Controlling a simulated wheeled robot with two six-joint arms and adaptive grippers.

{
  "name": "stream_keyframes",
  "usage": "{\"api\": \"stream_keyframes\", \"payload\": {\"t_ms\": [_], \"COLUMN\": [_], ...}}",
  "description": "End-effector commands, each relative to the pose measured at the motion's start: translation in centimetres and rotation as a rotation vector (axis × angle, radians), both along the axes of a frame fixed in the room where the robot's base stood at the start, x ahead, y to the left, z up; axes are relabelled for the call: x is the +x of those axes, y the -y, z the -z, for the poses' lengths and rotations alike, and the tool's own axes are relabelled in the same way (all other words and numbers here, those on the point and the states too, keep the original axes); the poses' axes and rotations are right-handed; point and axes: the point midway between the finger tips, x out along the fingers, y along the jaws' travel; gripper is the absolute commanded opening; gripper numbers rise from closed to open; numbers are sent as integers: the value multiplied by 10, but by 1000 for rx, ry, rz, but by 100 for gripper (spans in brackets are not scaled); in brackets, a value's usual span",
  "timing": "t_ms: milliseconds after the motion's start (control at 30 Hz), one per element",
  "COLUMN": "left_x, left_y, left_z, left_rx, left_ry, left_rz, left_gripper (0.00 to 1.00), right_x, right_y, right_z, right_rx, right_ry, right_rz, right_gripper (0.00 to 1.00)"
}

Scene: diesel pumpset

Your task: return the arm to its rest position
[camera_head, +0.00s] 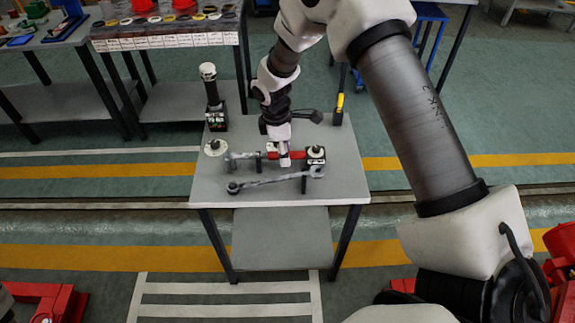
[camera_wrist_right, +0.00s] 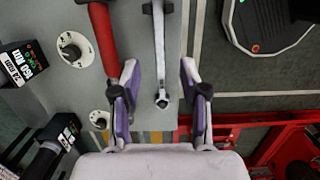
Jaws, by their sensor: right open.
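My right arm reaches over a small grey table (camera_head: 345,180) in the head view. Its gripper (camera_head: 284,162) points down at the table, close to a tool with a red handle (camera_head: 262,155). In the right wrist view the gripper (camera_wrist_right: 159,68) is open with nothing gripped. A metal wrench (camera_wrist_right: 159,45) shows between its fingers, and the red handle (camera_wrist_right: 103,38) lies to their left. The wrench (camera_head: 270,181) lies along the front of the table in the head view. I cannot tell the exact height of the fingers above the tools. My left gripper is not in view.
A black device with a white top (camera_head: 212,98) stands at the table's back left, near a round pale knob piece (camera_head: 215,147). A dark tool (camera_head: 309,116) and a yellow-and-black tool (camera_head: 340,104) are at the back. A workbench (camera_head: 170,42) stands beyond.

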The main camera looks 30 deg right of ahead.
Motion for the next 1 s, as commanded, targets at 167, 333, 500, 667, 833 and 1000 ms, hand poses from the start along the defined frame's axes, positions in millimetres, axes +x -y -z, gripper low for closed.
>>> {"api": "stream_keyframes", "payload": {"t_ms": [167, 333, 500, 667, 833, 1000], "left_x": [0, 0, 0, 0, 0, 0], "left_y": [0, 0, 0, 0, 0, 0], "left_z": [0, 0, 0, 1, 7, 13], "left_rx": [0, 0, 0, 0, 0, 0], "left_ry": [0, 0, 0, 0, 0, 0], "left_rz": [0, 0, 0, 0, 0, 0], "left_gripper": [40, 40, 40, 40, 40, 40], "right_x": [0, 0, 0, -4, -58, -181], "right_y": [-1, -1, -1, -1, -9, -41], "right_z": [-11, -11, -11, -3, 63, 144], "right_rx": [1, 0, 1, 1, -4, 42], "right_ry": [-1, -1, -1, -16, -180, -358], "right_rz": [0, 0, 0, 0, -15, 67], "right_gripper": [44, 44, 44, 44, 44, 44]}}
